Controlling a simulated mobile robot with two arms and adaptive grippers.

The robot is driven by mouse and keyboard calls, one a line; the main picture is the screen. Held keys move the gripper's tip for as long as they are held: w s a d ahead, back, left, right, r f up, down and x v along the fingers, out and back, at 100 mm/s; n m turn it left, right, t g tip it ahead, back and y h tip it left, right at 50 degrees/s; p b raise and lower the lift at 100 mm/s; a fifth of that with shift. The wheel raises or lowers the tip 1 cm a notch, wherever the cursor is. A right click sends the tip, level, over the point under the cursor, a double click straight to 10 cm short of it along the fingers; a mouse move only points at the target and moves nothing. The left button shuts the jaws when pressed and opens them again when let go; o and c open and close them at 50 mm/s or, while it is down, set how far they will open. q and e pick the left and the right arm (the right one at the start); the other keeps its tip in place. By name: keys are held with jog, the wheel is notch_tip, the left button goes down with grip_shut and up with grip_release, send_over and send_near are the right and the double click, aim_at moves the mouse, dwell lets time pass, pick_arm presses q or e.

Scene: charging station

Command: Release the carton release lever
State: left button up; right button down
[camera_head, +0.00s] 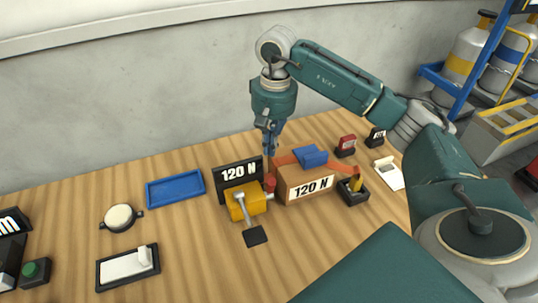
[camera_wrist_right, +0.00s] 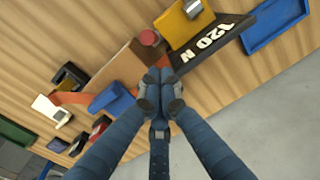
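A brown carton (camera_head: 292,193) marked "120 N" stands on the wooden bench, with an orange strap (camera_head: 284,161) and a blue block (camera_head: 311,157) on top. Left of it is a yellow device (camera_head: 243,204) with a grey lever handle (camera_head: 240,202), a red knob (camera_head: 269,181) and a black plate below. My right gripper (camera_head: 269,152) points down near the back left edge of the carton. In the right wrist view its fingertips (camera_wrist_right: 160,88) are together with nothing visible between them; they hide part of the carton (camera_wrist_right: 122,62). The yellow device (camera_wrist_right: 183,22) also shows there. My left gripper is out of view.
A black "120 N" sign (camera_head: 238,173) stands behind the yellow device. A blue tray (camera_head: 174,189), a round dial (camera_head: 119,217) and a white switch (camera_head: 127,265) lie to the left. A black holder with a yellow peg (camera_head: 355,184) stands right of the carton.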

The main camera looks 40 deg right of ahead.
aim_at(271, 189)
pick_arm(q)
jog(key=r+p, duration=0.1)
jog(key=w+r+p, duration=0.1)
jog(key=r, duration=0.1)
pick_arm(e)
notch_tip(271, 189, down, 9)
jog(key=shift+w+a, duration=0.15)
jog(key=shift+a, duration=0.05)
